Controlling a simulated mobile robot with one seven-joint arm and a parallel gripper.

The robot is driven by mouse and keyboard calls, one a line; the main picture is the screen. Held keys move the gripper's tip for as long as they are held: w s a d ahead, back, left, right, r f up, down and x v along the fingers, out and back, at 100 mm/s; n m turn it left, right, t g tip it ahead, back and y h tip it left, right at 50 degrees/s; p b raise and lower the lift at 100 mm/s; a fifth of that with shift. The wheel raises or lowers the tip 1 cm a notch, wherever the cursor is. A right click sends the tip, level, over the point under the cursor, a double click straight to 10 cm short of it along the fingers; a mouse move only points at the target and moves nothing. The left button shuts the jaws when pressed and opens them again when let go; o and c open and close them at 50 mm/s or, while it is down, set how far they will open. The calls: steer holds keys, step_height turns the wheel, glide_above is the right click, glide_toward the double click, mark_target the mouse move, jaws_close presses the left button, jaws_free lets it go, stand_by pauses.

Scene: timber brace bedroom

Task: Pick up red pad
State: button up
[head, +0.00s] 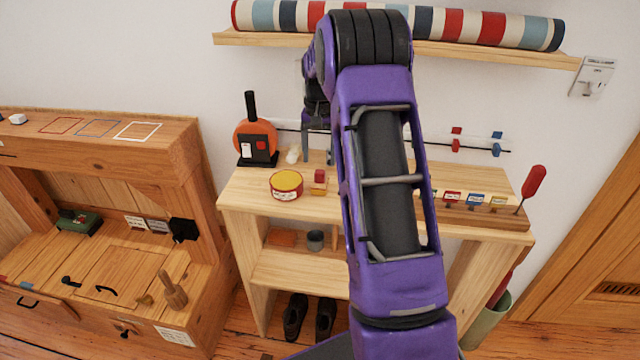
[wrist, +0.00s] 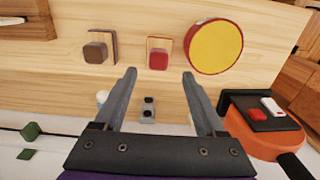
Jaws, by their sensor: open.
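The red pad (wrist: 158,60) is a small red block against a pale wooden piece on the light wood tabletop. It also shows in the head view (head: 320,175), just left of my arm. My gripper (wrist: 159,74) is open and empty. In the wrist view its two grey fingertips point toward the red pad, one on either side of its near edge. I see no contact with the pad. In the head view my purple arm hides much of the tabletop, and the fingers are hard to make out.
A round yellow-topped tin (wrist: 214,46) stands close beside the red pad, and a brown pad (wrist: 95,52) lies on its other side. An orange disc on a black stand (head: 256,140) is at the table's back left. A red-handled tool (head: 532,184) stands upright at the right end.

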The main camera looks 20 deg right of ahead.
mark_target(320, 171)
steer(key=f, duration=0.5)
steer(key=shift+s+f, duration=0.25)
steer(key=shift+f, duration=0.05)
jaws_close()
